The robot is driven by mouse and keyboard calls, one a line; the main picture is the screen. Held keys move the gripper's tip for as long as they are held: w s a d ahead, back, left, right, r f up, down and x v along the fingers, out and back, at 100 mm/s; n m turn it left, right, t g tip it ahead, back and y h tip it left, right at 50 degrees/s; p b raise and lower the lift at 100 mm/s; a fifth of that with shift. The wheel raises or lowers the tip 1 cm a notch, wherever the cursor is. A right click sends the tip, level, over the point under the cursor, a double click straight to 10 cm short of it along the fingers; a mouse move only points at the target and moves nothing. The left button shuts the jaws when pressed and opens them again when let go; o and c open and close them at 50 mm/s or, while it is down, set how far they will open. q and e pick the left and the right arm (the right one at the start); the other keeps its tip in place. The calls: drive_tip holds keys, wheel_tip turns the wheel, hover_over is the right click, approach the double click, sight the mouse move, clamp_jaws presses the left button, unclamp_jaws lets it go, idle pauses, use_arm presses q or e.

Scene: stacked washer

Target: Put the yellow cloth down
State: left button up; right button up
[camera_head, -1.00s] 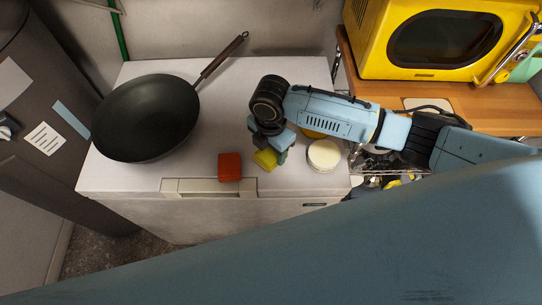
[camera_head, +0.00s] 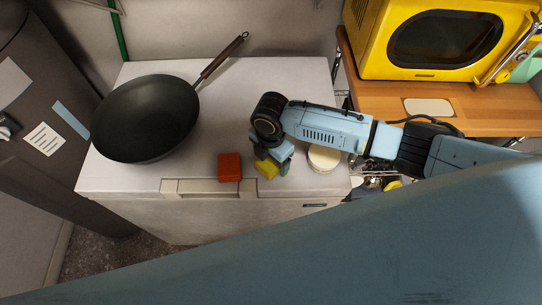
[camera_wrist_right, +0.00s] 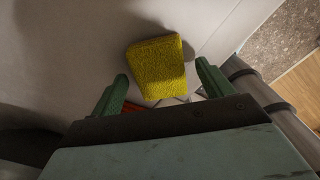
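The yellow cloth (camera_head: 267,169) is a small folded piece near the front edge of the white appliance top, just right of the red block. In the right wrist view the cloth (camera_wrist_right: 158,66) lies beyond and between the two green fingertips, with gaps on both sides. My right gripper (camera_head: 278,165) is over the cloth and partly hidden by its own wrist in the head view. In the right wrist view its fingers (camera_wrist_right: 162,75) are spread wide and not closed on anything. My left gripper is not in view.
A red block (camera_head: 229,167) sits left of the cloth by the front edge. A round cream-coloured item (camera_head: 323,158) is to the right. A dark pan (camera_head: 146,118) takes up the left. A yellow microwave (camera_head: 430,42) stands on a wooden counter (camera_head: 485,105).

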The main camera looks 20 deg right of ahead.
wheel_tip(320, 180, up, 12)
drive_tip(key=shift+r+p, duration=0.2)
drive_tip(key=shift+p, duration=0.1)
idle(0.3)
idle(0.5)
